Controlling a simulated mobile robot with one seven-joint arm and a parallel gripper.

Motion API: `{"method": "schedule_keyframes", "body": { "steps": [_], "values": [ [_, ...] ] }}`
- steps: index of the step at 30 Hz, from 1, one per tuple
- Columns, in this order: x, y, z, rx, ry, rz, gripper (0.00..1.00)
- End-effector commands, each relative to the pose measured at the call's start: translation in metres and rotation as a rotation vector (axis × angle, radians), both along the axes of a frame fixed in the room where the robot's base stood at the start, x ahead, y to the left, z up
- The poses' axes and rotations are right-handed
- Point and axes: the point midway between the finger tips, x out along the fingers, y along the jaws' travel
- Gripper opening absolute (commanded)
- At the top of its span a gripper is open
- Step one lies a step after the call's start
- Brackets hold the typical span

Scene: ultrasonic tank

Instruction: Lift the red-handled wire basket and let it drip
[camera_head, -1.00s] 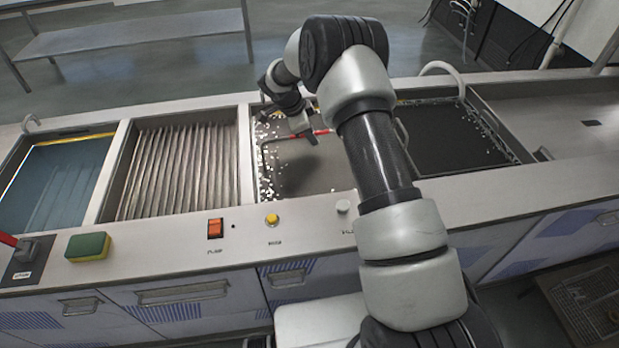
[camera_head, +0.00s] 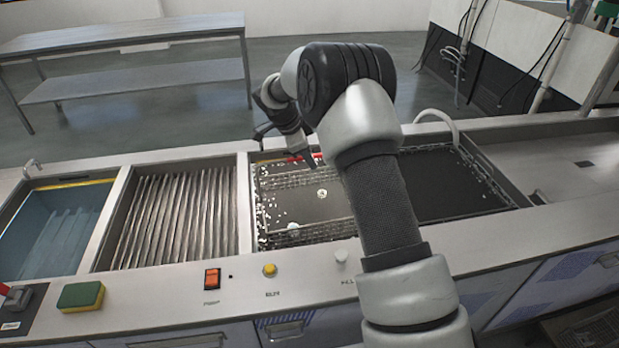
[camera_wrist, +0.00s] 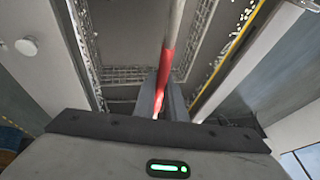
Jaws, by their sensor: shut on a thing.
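The wire basket (camera_head: 310,233) is in the tank right of the corrugated bay, its mesh walls showing behind and on both sides of my arm. Its red handle (camera_head: 305,157) is at the back left. My gripper (camera_head: 296,150) is at that handle, partly hidden by my own arm. In the wrist view, my gripper (camera_wrist: 165,98) is shut on the red handle (camera_wrist: 166,68), with mesh walls on both sides below. I cannot tell how far the basket is above the tank floor.
White specks line the tank's left edge (camera_head: 262,215). A corrugated bay (camera_head: 170,215) and a blue water bath (camera_head: 60,225) lie to the left. A green sponge (camera_head: 80,296), orange switch (camera_head: 212,278) and yellow button (camera_head: 269,270) are on the front ledge. A hose (camera_head: 440,113) curves behind.

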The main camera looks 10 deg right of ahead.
Motion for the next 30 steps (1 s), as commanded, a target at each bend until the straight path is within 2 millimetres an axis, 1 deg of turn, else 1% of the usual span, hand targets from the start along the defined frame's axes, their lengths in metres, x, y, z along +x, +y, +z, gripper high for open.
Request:
{"method": "schedule_keyframes", "body": {
  "steps": [1, 3, 5, 6, 8, 9, 15, 18, 21, 25, 30],
  "values": [
    [0.003, 0.001, 0.021, 0.0, -0.012, 0.0, 0.0],
    [0.003, 0.001, 0.043, 0.0, -0.013, 0.001, 0.0],
    [0.002, 0.001, 0.061, 0.0, -0.011, 0.001, 0.0],
    [0.003, 0.001, 0.073, -0.001, -0.012, 0.002, 0.0],
    [0.002, 0.0, 0.09, -0.001, -0.011, 0.001, 0.0],
    [0.002, 0.0, 0.102, -0.001, -0.011, 0.001, 0.0],
    [0.002, 0.0, 0.148, 0.0, -0.009, 0.001, 0.0],
    [0.001, 0.0, 0.164, -0.001, -0.008, 0.002, 0.0],
    [0.002, 0.0, 0.176, -0.001, -0.007, 0.002, 0.0],
    [0.001, 0.0, 0.185, -0.001, -0.005, 0.001, 0.0],
    [0.001, 0.0, 0.189, -0.001, -0.006, 0.001, 0.0]
  ]
}}
